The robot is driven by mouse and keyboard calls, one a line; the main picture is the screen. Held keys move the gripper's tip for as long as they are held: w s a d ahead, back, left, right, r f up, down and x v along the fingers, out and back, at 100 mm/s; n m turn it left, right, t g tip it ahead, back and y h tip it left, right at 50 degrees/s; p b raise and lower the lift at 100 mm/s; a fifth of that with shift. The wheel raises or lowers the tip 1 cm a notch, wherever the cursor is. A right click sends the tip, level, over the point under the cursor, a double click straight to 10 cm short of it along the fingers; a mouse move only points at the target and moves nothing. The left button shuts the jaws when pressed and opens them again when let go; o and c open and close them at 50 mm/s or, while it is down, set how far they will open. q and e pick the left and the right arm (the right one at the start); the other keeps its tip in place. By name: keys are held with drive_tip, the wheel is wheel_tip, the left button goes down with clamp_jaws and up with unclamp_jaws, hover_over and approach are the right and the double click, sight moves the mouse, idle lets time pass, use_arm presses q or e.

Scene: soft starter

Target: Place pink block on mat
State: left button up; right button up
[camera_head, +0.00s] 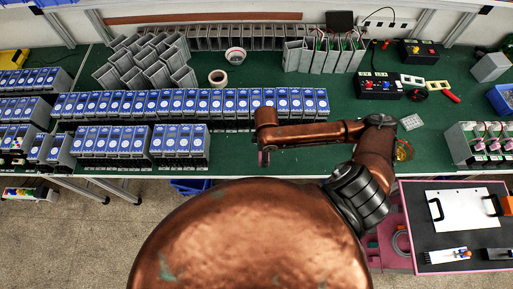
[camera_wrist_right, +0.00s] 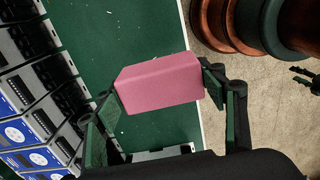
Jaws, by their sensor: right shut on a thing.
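In the right wrist view the pink block (camera_wrist_right: 160,82) sits between the two green-padded fingers of my right gripper (camera_wrist_right: 161,92). The fingers press on its opposite ends. The block is above the green mat-like table surface (camera_wrist_right: 110,25), near its pale edge; the gap below it cannot be judged. In the head view my right arm reaches left over the green surface (camera_head: 340,92). A small pink piece shows beneath the wrist at my right gripper (camera_head: 263,157), which is mostly hidden. I cannot make out a separate mat. My left gripper is not in view.
Rows of blue-fronted grey units (camera_head: 190,103) fill the table's left and middle. Empty grey housings (camera_head: 150,62) and tape rolls (camera_head: 217,77) stand behind. Red-button boxes (camera_head: 378,86) lie at the right. A cart with a black top (camera_head: 450,215) stands at front right.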

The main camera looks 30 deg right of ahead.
sight(254, 153)
drive_tip(key=w+f, duration=0.1)
drive_tip(key=w, duration=0.1)
drive_tip(key=w+f, duration=0.1)
drive_tip(key=shift+w+a+f, duration=0.1)
drive_tip(key=shift+w+f, duration=0.2)
drive_tip(key=shift+w, duration=0.1)
drive_tip(key=w+f, duration=0.3)
drive_tip(key=f, duration=0.1)
drive_tip(key=shift+w+a+p, duration=0.1)
drive_tip(key=shift+w+p, duration=0.05)
drive_tip(key=shift+p, duration=0.15)
drive_tip(key=shift+w+f, duration=0.2)
wheel_tip(254, 153, down, 2)
drive_tip(key=shift+f, duration=0.6)
drive_tip(key=o, duration=0.8)
drive_tip(key=shift+f, duration=0.15)
drive_tip(key=o, duration=0.4)
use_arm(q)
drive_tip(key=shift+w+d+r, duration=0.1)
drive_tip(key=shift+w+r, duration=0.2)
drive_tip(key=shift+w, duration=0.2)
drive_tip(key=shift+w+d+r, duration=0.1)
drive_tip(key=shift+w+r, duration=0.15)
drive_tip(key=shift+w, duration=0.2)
